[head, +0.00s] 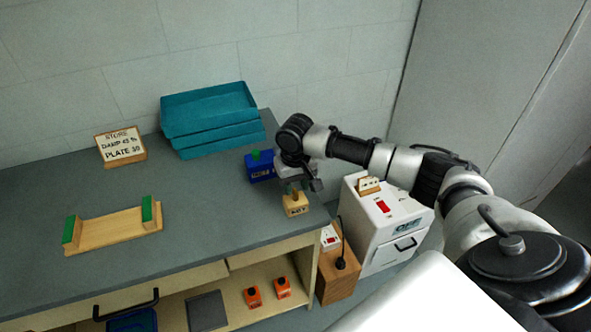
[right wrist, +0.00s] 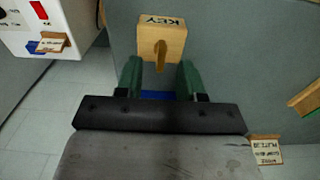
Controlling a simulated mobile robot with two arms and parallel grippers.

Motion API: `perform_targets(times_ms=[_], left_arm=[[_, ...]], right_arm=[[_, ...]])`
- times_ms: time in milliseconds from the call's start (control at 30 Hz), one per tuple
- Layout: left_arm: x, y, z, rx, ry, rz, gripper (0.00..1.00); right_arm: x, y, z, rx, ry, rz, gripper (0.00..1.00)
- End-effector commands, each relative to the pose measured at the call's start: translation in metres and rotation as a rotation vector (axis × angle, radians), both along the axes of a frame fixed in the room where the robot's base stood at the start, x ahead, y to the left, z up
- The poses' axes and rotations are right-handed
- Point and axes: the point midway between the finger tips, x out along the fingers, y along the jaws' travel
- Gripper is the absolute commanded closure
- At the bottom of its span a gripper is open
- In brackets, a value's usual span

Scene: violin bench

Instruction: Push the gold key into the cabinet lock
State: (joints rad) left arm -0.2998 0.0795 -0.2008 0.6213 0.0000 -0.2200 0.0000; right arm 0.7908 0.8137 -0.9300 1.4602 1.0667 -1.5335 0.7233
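A small wooden block marked KEY (head: 296,206) stands on the bench near its right end. It also shows in the right wrist view (right wrist: 172,31), with the gold key (right wrist: 160,54) upright in its near face. My right gripper (head: 293,187) is just above the block. In the right wrist view its two green fingers (right wrist: 159,78) are apart, with the key in line with the gap and nothing visibly gripped. The white cabinet (head: 376,238) stands on the floor right of the bench; I cannot make out its lock clearly. My left gripper is not in view.
A blue box (head: 260,166) with a green top stands close behind the gripper. Teal trays (head: 211,118), a sign (head: 121,147) and a wooden cradle (head: 110,228) are farther left. A wooden box (head: 337,274) stands between bench and cabinet. The bench middle is clear.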

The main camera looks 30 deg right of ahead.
Motion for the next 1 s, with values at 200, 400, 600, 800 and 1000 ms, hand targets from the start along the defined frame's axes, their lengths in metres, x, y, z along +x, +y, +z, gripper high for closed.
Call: perform_targets(times_ms=[200, 400, 600, 800, 1000], left_arm=[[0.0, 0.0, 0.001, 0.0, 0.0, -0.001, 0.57], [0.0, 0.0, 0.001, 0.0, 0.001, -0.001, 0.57], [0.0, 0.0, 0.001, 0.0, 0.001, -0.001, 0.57], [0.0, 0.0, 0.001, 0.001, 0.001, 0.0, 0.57], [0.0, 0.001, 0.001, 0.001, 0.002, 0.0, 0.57]], right_arm=[[0.0, 0.001, -0.025, 0.0, 0.002, 0.001, 0.62], [0.0, 0.0, -0.031, 0.001, 0.0, 0.002, 0.62], [0.0, 0.0, -0.031, 0.001, 0.0, 0.002, 0.65], [0.0, 0.001, -0.03, 0.001, 0.0, 0.002, 0.95], [0.0, 0.0, -0.03, 0.001, 0.0, 0.002, 1.0]])
